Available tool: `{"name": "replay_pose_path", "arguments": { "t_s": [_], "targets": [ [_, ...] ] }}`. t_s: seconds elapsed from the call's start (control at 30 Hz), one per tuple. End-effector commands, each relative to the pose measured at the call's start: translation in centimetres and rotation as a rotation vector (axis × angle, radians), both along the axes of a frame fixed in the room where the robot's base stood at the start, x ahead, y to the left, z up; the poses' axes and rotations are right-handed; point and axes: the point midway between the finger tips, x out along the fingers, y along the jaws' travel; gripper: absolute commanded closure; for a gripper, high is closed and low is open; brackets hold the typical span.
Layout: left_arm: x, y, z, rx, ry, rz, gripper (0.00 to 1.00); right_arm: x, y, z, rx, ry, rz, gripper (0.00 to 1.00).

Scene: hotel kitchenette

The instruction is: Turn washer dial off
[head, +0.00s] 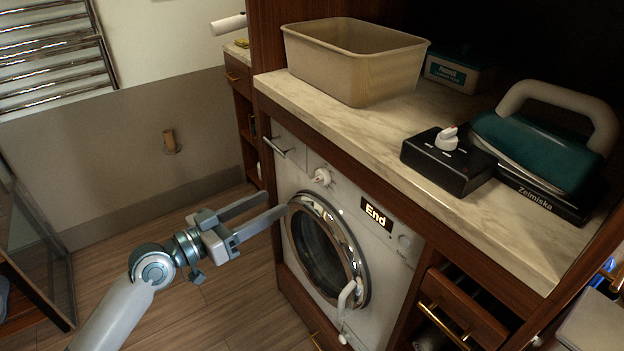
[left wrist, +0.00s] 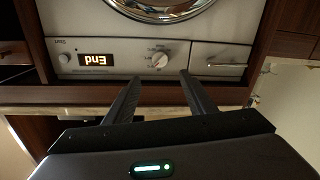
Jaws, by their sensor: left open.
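The washer (head: 382,258) is built in under the counter, its display reading "End". Its white dial (head: 321,177) is on the front panel, above and left of the round door; in the left wrist view the panel is upside down and the dial (left wrist: 159,60) is near the middle. My left gripper (head: 277,202) is open and empty in front of the washer, left of and a little below the dial in the head view. In the left wrist view its fingertips (left wrist: 160,77) lie either side of the dial's line, apart from it. My right gripper is not seen.
On the marble counter (head: 480,208) stand a beige bin (head: 352,65), a black box with a white knob (head: 449,160) and a teal iron (head: 540,140). The washer's round door (head: 328,248) is shut. A drawer (head: 462,310) is to its right. Open floor lies left.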

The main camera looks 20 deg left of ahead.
Motion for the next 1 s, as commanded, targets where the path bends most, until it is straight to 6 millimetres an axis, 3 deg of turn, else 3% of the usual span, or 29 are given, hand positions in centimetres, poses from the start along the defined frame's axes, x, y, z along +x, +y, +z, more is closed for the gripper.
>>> {"name": "replay_pose_path", "arguments": {
  "t_s": [0.6, 1.0],
  "targets": [
    [8.8, -5.7, 0.2, -0.003, -0.001, -0.002, 0.50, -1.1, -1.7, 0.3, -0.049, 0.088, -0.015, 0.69],
    [10.8, -7.1, 0.0, 0.001, 0.000, -0.001, 0.50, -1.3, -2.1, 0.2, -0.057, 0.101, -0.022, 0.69]
  ]
}}
